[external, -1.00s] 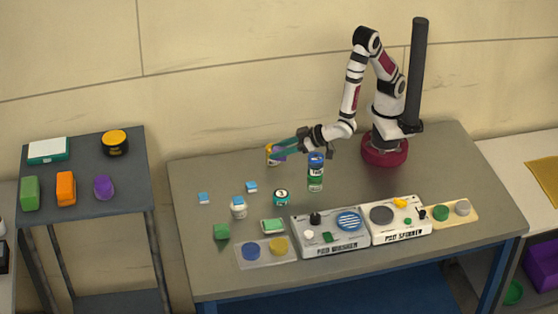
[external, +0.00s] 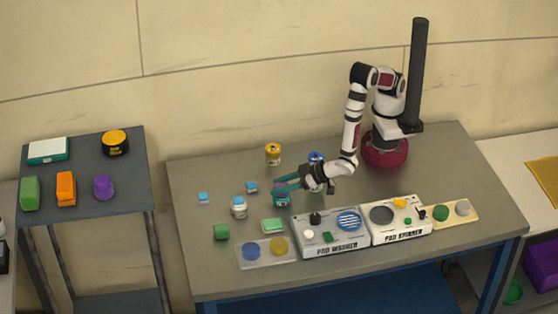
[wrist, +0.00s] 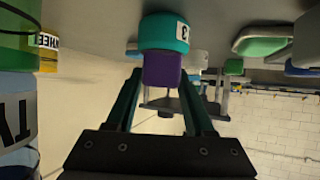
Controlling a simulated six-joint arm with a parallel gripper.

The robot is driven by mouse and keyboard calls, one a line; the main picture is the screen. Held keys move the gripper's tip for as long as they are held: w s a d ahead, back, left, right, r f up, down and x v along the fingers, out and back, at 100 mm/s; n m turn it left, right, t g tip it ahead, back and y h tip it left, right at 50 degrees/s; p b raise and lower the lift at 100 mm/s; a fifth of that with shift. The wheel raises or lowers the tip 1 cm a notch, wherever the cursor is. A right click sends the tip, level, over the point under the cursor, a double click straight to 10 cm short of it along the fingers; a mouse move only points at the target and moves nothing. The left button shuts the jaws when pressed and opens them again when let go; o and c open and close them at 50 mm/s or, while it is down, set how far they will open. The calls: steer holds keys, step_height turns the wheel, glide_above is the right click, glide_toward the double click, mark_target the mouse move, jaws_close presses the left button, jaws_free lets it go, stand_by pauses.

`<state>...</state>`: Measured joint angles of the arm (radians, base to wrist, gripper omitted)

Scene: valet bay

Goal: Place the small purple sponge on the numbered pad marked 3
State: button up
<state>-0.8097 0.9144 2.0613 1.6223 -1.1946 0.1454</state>
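The small purple sponge (wrist: 162,71) is between the fingertips of my gripper (wrist: 160,85), which look shut on it. The teal round pad marked 3 (wrist: 165,32) is right against the sponge in the wrist view, where the scene appears upside down; the sponge seems to be on top of it. In the external view my gripper (external: 284,184) is over the pad (external: 281,200), with the sponge mostly hidden by the fingers. Whether the sponge's full weight rests on the pad I cannot tell.
A yellow jar (external: 273,155) stands behind my gripper. A blue-topped can (external: 316,158) is close beside my wrist, partly hidden. A white jar (external: 239,208) and blue blocks (external: 251,187) are to the left. The pad washer (external: 330,235) is in front. A side shelf (external: 130,180) holds another purple item (external: 103,187).

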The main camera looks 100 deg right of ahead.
steer(key=shift+o, duration=1.4)
steer(key=shift+r, duration=0.2)
steer(key=v, duration=1.2)
step_height(320, 180, up, 8)
steer(key=w+a+g+y, duration=0.1)
steer(key=w+g+y, duration=0.25)
steer(key=y, duration=0.55)
steer(key=s+d+r+g+h, duration=0.1)
steer(key=s+d+g, duration=0.3)
steer(key=s+d, duration=0.5)
steer(key=s+d+r+m+g+h, duration=0.1)
steer(key=s+d+g, duration=0.3)
steer(key=s+d, duration=0.5)
steer(key=s+r, duration=0.1)
steer(key=s, duration=0.3)
steer(key=shift+r, duration=0.3)
